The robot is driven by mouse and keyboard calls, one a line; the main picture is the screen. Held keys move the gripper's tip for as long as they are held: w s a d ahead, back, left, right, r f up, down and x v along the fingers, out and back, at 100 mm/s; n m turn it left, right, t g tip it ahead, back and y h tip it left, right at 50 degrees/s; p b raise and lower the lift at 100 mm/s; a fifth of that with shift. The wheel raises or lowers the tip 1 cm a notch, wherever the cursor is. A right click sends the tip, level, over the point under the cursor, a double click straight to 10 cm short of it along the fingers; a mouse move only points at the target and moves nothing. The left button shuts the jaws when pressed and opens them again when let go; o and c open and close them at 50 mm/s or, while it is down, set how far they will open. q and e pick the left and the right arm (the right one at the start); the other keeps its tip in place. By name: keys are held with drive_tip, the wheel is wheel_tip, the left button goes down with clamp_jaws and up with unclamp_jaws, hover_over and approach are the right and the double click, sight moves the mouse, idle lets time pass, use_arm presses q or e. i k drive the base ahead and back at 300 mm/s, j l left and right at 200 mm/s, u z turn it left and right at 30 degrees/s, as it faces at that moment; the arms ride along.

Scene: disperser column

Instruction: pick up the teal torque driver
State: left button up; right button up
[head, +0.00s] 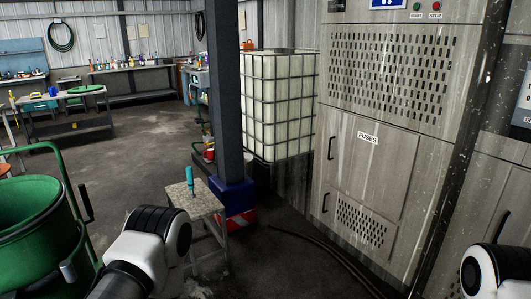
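The teal torque driver (190,177) stands upright, teal handle up, on top of a small square stool-like table (206,203) in the lower middle left of the head view. My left arm comes in at the bottom left, with its white and black joint close in front of the small table. My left gripper is not visible. Part of my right arm shows at the bottom right edge; its gripper is out of view too. Neither arm visibly touches the driver.
A dark pillar (226,90) with a blue base stands just behind the small table. A green drum (30,215) is at left, a fuse cabinet (375,180) at right. A caged white tank (278,105) stands behind. Cables lie on the floor. Open floor (130,150) extends behind left.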

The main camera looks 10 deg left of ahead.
sight(189, 174)
drive_tip(key=i+j+u, duration=0.2)
drive_tip(key=i+u, duration=0.3)
drive_tip(key=i, duration=0.2)
drive_tip(key=i+u, duration=0.5)
drive_tip(key=i, duration=0.2)
drive_tip(key=i+u, duration=0.15)
drive_tip(key=i, duration=0.45)
drive_tip(key=i+l+u, duration=0.15)
drive_tip(key=i, duration=0.45)
drive_tip(key=i+l+u, duration=0.15)
drive_tip(key=i, duration=0.45)
